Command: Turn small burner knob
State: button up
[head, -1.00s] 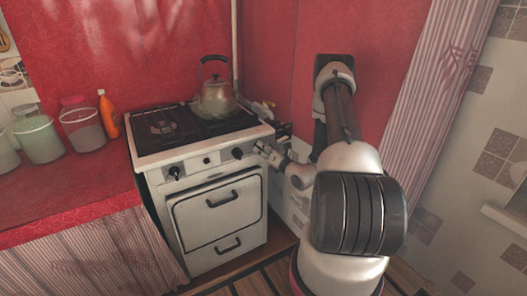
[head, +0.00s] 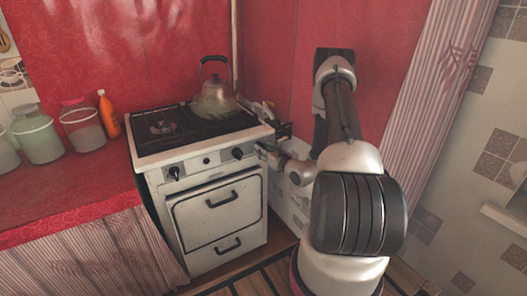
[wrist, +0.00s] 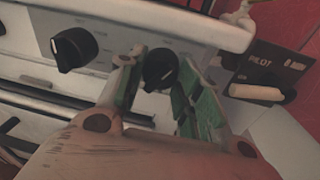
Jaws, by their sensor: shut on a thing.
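A white stove (head: 212,215) has black knobs along its front panel. The rightmost burner knob (wrist: 160,70) sits between my fingers in the wrist view, with its pointer toward the lower left. My gripper (wrist: 158,88) is shut on this knob, with one finger on each side and green pads on the right finger. In the head view my gripper (head: 265,150) is at the right end of the panel and hides that knob. Another black knob (wrist: 74,49) is to its left in the wrist view and also shows in the head view (head: 237,153).
A kettle (head: 214,100) stands on the stove top. A "PILOT" panel with a light lever (wrist: 258,93) is close to the right of my gripper. Jars (head: 82,128) and an orange bottle (head: 108,115) stand on the red counter (head: 70,195).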

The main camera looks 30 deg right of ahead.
jog(key=n, duration=0.5)
jog(key=shift+h, duration=0.3)
jog(key=shift+n, duration=0.4)
jog(key=o, duration=1)
jog(key=shift+o, duration=0.2)
jog(key=shift+s, duration=0.1)
jog(key=s+r, duration=0.1)
jog(key=s, duration=1)
jog(key=shift+s+d+r, duration=0.15)
jog(key=shift+s+d, duration=0.2)
jog(key=shift+d, duration=0.05)
